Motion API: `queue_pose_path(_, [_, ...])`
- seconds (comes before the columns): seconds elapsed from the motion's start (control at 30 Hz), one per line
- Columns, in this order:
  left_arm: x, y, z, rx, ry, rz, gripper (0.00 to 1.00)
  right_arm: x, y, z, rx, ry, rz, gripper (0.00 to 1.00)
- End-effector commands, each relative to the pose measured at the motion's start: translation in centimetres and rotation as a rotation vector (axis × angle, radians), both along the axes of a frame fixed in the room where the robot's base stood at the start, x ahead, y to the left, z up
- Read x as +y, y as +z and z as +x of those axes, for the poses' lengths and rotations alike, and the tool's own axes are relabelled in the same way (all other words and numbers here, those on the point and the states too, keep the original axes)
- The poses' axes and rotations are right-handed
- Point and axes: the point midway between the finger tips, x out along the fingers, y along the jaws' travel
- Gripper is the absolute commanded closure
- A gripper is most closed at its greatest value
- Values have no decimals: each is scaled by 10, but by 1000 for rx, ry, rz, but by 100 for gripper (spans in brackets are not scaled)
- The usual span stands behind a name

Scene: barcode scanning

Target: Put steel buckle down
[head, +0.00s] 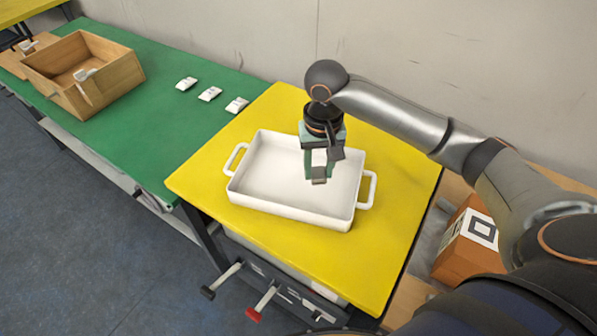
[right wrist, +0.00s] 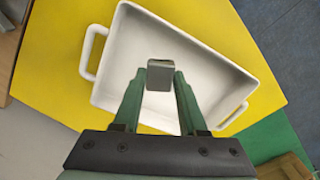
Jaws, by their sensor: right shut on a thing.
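The steel buckle (right wrist: 160,75) is a small grey block held between the fingertips of my right gripper (right wrist: 161,84). In the head view the buckle (head: 319,173) shows at the lower end of the gripper (head: 319,168). The gripper points down over the white tray (head: 252,156), which has a handle at each end. The tray also shows in the right wrist view (right wrist: 122,45). I cannot tell the exact gap between the buckle and the tray floor. My left gripper is out of view.
The tray stands on a yellow table (head: 390,230). A green table (head: 150,140) adjoins it at left, with several small white packets (head: 210,94) and a wooden box (head: 122,72). An orange box (head: 468,245) with a black-and-white marker stands at right.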

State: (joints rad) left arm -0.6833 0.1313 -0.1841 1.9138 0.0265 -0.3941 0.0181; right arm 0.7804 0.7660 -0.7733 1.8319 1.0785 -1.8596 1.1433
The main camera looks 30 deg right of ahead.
Motion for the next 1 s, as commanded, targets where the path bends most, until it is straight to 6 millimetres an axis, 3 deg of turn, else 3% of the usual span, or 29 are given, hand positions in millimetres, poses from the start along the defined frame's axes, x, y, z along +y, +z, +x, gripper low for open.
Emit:
queue_pose_path(0.13, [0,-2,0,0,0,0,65,2,-13,30,0,-1,0,100])
queue_pose_path(0.4, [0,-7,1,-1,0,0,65,3,-56,65,0,0,-2,100])
queue_pose_path(0.73, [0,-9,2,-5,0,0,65,4,-74,79,-1,1,-1,100])
queue_pose_path(0.9, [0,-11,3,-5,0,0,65,3,-99,80,0,2,-2,100])
queue_pose_path(1.0, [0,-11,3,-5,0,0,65,3,-104,80,-1,2,-3,100])
